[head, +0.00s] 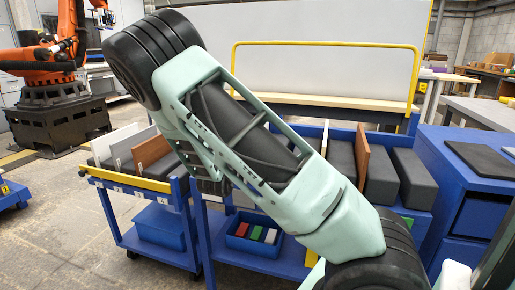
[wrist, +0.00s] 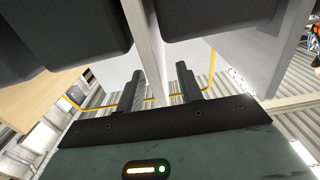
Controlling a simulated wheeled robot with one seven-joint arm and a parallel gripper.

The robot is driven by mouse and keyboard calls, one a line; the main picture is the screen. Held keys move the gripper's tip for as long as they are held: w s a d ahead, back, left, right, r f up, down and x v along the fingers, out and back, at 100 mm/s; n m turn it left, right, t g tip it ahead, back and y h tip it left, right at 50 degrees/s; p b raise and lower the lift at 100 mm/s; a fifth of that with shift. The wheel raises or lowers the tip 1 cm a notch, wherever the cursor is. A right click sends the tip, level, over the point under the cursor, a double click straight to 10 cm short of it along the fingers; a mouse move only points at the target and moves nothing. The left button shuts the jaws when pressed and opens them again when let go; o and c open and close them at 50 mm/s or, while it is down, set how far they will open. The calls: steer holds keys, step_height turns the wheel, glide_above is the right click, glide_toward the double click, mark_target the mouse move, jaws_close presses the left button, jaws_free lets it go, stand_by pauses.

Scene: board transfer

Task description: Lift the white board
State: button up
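A white board (head: 124,147) stands on edge in the left part of the rack on a blue cart, among grey blocks. In the wrist view a pale, thin board (wrist: 148,45) runs down from the top toward my gripper (wrist: 161,88). My gripper's two dark fingers are spread apart, one on each side of the board's lower end, with visible gaps. I cannot tell whether either finger touches it. In the head view my arm crosses the middle and hides part of the rack; I cannot make out the gripper there.
A brown board (head: 151,150) stands near the white board. Another brown board (head: 362,158) stands among grey blocks (head: 412,180) at right. A blue bin (head: 254,233) with coloured pieces sits below. A large pale panel with a yellow rail (head: 325,43) stands behind.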

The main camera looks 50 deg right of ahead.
steer(key=x, duration=0.4)
steer(key=shift+s+d, duration=0.1)
steer(key=shift+d, duration=0.05)
jaws_close()
stand_by(1.2)
